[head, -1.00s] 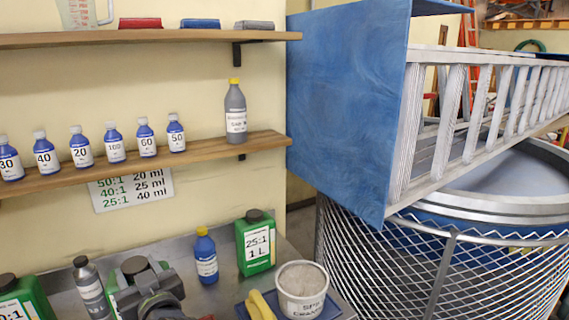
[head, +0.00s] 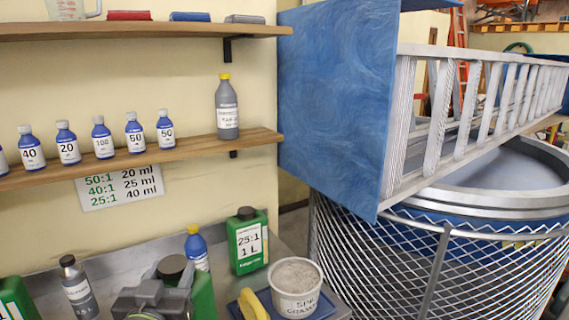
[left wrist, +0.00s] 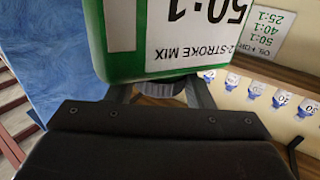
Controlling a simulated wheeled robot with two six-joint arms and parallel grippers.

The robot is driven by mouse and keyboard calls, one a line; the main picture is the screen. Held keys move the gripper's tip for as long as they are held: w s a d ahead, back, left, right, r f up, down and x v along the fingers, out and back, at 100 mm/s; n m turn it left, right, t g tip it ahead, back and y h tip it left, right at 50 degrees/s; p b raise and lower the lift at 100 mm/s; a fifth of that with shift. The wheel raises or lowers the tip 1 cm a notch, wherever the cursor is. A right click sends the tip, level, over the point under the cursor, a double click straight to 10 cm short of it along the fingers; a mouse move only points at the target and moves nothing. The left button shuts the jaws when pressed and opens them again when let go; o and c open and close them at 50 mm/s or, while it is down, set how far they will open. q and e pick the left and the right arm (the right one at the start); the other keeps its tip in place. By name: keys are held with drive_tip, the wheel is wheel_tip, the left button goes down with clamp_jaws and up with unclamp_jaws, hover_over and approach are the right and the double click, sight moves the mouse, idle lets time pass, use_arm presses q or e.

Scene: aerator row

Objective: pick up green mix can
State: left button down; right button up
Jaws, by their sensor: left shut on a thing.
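My left gripper (head: 150,296) is shut on a green mix can (head: 203,296) with a black cap. In the left wrist view the can (left wrist: 120,68) fills the top, its white label reading "50:1" and "2-STROKE MIX" upside down. The fingers (left wrist: 160,92) are at its cap end. In the head view the can stands in front of the blue bottle (head: 196,243) and partly hides it. My gripper covers part of the can, and its base is out of frame. My right gripper is not in view.
Another green can (head: 247,242), marked 25:1 1 L, stands behind right. A white tub (head: 297,290) is right of the held can. A grey bottle (head: 78,288) and a green can (head: 12,300) are left. The wall shelf (head: 200,150) holds several bottles.

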use_arm(q)
drive_tip(key=shift+s+d+r, duration=0.15)
drive_tip(key=shift+d+r, duration=0.05)
drive_tip(key=shift+r, duration=0.05)
drive_tip(key=s+d+f+m+g+h, duration=0.3)
drive_tip(key=d+f+m+g+h, duration=0.2)
drive_tip(key=d+m+g+h, duration=0.2)
drive_tip(key=s+d+f+m+g+h, duration=0.4)
drive_tip(key=d+m+g+h, duration=0.3)
drive_tip(key=m+g+h, duration=0.2)
drive_tip(key=shift+d+f+m+h, duration=0.4)
drive_tip(key=shift+f+m+h, duration=0.1)
drive_tip(key=shift+h, duration=0.7)
